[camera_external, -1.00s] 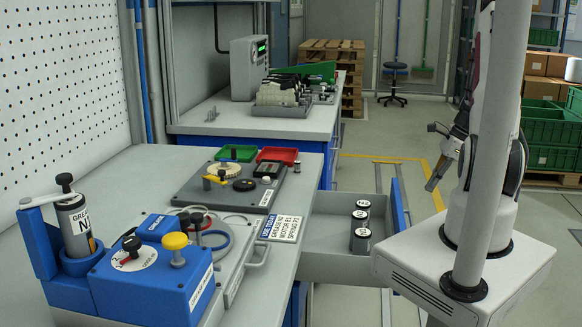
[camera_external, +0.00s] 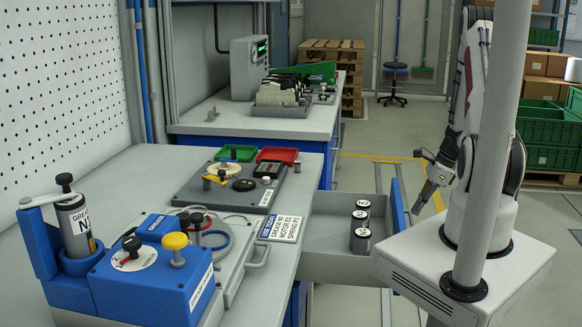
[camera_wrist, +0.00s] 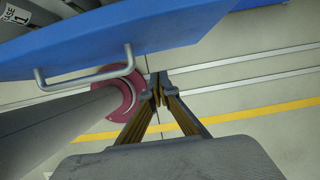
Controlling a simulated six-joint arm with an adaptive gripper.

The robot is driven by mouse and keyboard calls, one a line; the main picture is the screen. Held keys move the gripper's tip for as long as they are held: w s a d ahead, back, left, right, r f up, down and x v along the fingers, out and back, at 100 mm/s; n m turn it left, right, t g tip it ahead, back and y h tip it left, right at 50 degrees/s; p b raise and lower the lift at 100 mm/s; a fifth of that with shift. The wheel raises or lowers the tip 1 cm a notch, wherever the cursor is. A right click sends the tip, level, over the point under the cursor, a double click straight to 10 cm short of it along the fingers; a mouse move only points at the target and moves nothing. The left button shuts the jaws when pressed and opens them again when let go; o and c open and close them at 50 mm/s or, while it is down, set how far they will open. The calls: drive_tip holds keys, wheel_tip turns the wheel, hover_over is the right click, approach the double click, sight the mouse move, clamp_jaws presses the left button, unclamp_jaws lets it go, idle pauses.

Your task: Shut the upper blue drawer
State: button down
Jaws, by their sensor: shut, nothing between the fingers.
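The upper blue drawer (camera_external: 398,206) is pulled out from the workbench, its grey tray holding several dark cans with white tops (camera_external: 360,226). Its blue front also shows in the wrist view (camera_wrist: 180,30), with a grey bar handle (camera_wrist: 88,80) on it. My gripper (camera_external: 416,212) is at the outer side of the drawer front in the external view, pointing down and toward it. In the wrist view my gripper (camera_wrist: 159,78) has its fingertips together with nothing between them. The tips are just beside the handle's right end; whether they touch the front I cannot tell.
The workbench (camera_external: 310,165) carries a dark panel with red and green trays (camera_external: 277,155) and a blue device (camera_external: 150,285). A grey post (camera_external: 497,150) stands in front of my arm. The floor beyond the drawer is clear, with a yellow line (camera_wrist: 260,112).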

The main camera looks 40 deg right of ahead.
drive_tip(key=shift+w+a+f, duration=0.2)
drive_tip(key=shift+w+a, duration=1.25)
drive_tip(key=shift+w+a, duration=0.1)
drive_tip(key=shift+a, duration=0.05)
drive_tip(key=w+a, duration=1.8)
drive_tip(key=shift+w+a, duration=0.75)
drive_tip(key=shift+w, duration=0.05)
drive_tip(key=shift+a+r, duration=0.1)
drive_tip(key=shift+a, duration=0.05)
